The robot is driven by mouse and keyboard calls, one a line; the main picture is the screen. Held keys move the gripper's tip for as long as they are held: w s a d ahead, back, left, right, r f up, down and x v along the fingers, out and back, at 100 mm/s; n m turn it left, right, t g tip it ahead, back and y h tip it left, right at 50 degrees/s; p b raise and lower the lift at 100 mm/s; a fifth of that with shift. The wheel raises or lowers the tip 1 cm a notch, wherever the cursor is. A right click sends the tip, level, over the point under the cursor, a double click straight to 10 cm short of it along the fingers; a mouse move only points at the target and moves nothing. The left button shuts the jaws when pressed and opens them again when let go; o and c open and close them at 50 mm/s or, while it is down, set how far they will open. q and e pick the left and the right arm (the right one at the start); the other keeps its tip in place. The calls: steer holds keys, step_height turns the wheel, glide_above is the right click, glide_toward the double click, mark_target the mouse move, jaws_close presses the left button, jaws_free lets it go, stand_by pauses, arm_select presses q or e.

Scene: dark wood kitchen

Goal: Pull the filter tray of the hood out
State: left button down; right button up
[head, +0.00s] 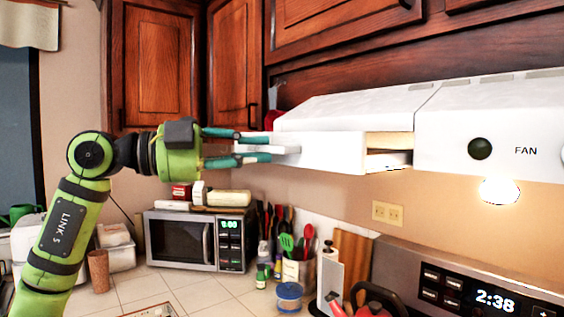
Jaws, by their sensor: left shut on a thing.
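The white range hood (480,110) hangs under the dark cabinets at the right. Its filter tray (335,153) is the white box-like part at the hood's left, and it stands out from the hood, with a gap showing at its right side. My left gripper (283,146) comes in level from the left, its teal fingers shut on the tray's handle at the tray's left end. The fingers partly cover the handle. My right gripper is not in view.
Dark wood cabinets (157,65) hang above. Below, a microwave (182,241), a utensil holder (299,270) and several small items stand on the tiled counter. A stove panel (470,285) with a clock is at the lower right. The air below the tray is clear.

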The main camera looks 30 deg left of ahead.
arm_select(q)
steer(key=s+a+b, duration=0.2)
steer(key=s, duration=0.5)
steer(key=shift+s+a, duration=0.2)
steer(key=shift+a, duration=0.05)
steer(key=shift+f, duration=0.1)
steer(key=c, duration=1.1)
jaws_free()
steer(key=shift+c, duration=0.2)
steer(key=v, duration=1.2)
